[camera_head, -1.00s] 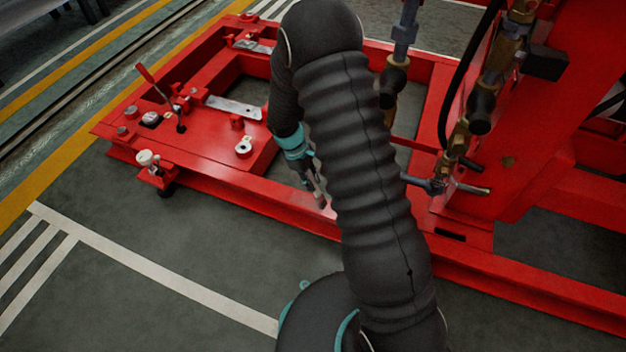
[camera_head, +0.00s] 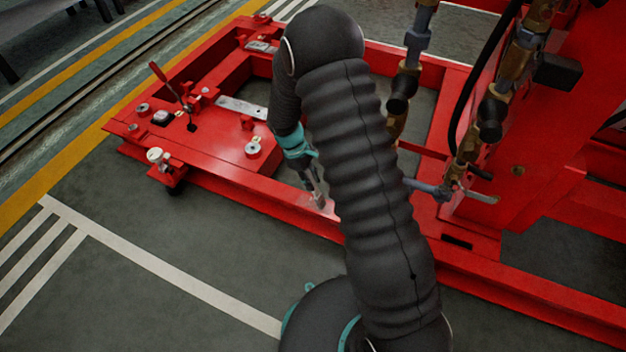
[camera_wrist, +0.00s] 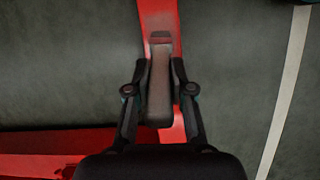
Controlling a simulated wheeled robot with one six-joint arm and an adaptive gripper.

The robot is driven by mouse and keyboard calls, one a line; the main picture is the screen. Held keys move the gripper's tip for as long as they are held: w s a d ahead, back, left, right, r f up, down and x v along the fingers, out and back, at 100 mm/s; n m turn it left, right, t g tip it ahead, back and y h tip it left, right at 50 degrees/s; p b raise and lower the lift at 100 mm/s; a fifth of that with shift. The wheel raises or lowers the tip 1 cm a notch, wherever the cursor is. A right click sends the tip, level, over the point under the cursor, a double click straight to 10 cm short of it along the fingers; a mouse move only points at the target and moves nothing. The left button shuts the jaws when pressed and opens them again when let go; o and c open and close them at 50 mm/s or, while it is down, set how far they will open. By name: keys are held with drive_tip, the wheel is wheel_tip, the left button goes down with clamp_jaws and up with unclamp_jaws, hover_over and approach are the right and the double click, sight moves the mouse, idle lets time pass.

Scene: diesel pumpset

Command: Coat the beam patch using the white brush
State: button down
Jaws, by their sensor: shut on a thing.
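My gripper (camera_wrist: 159,90) is shut on the brush (camera_wrist: 159,78), whose pale grey handle lies between the two fingers. The brush's dark reddish tip (camera_wrist: 160,38) is over the red beam (camera_wrist: 160,10) in the wrist view. I cannot tell whether the tip touches the beam. In the head view my gripper (camera_head: 314,187) points down at the front beam (camera_head: 230,192), partly hidden by my arm. A pale patch (camera_head: 327,208) shows on the beam by the gripper's tip, and its edges are unclear.
A red plate with a lever (camera_head: 172,85), knobs and a white-topped fitting (camera_head: 156,156) lies left of the gripper. Brass pipes and valves (camera_head: 490,115) stand to the right beside a red upright. Grey floor with white lines (camera_head: 160,265) is clear in front.

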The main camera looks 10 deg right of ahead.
drive_tip(key=shift+w+a, duration=0.5)
drive_tip(key=shift+a, duration=0.25)
drive_tip(key=shift+w+a, duration=0.45)
drive_tip(key=shift+a, duration=0.25)
drive_tip(key=shift+w+a, duration=0.5)
drive_tip(key=shift+a, duration=0.25)
drive_tip(key=shift+w, duration=0.1)
drive_tip(key=shift+w+a+f, duration=0.1)
drive_tip(key=shift+w+a, duration=0.25)
drive_tip(key=shift+a, duration=0.25)
drive_tip(key=shift+w+a, duration=0.35)
drive_tip(key=shift+a, duration=0.25)
drive_tip(key=shift+d, duration=0.15)
